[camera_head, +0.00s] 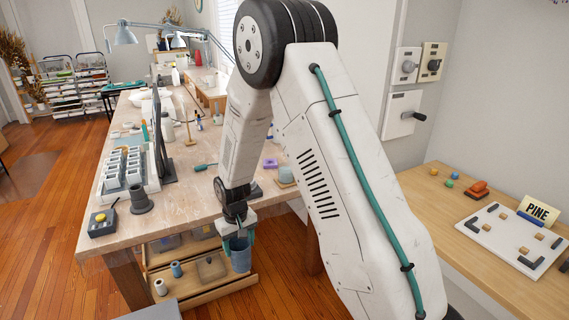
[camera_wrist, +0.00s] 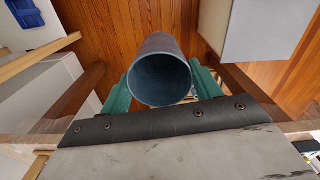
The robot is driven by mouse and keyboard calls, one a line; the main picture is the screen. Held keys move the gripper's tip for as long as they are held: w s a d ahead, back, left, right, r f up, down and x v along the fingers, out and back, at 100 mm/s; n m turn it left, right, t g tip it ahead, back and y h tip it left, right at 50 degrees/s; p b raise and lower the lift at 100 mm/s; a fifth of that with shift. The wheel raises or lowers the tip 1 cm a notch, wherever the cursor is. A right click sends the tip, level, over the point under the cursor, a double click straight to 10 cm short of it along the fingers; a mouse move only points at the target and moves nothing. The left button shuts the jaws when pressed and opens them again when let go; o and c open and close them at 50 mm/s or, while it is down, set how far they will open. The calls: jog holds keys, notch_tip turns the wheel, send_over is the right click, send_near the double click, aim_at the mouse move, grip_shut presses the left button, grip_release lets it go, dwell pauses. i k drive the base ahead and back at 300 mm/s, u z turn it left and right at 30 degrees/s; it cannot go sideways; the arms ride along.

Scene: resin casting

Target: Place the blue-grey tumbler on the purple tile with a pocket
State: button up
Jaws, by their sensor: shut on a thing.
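The blue-grey tumbler (camera_head: 241,258) hangs in my gripper (camera_head: 239,238), in front of the long workbench and above the floor beside the open drawers. In the wrist view the tumbler (camera_wrist: 160,78) shows its open round mouth toward the camera. The green fingers of my gripper (camera_wrist: 161,88) press on it from both sides. A small purple piece (camera_head: 270,163), which looks like the purple tile, lies on the bench to the right of my forearm. Its pocket is too small to make out.
Open drawers (camera_head: 205,290) with small cups jut out below the bench's front edge. A side table (camera_head: 440,200) is at right.

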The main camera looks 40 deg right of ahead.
aim_at(270, 161)
jog(key=z, duration=0.7)
jog(key=i, duration=0.3)
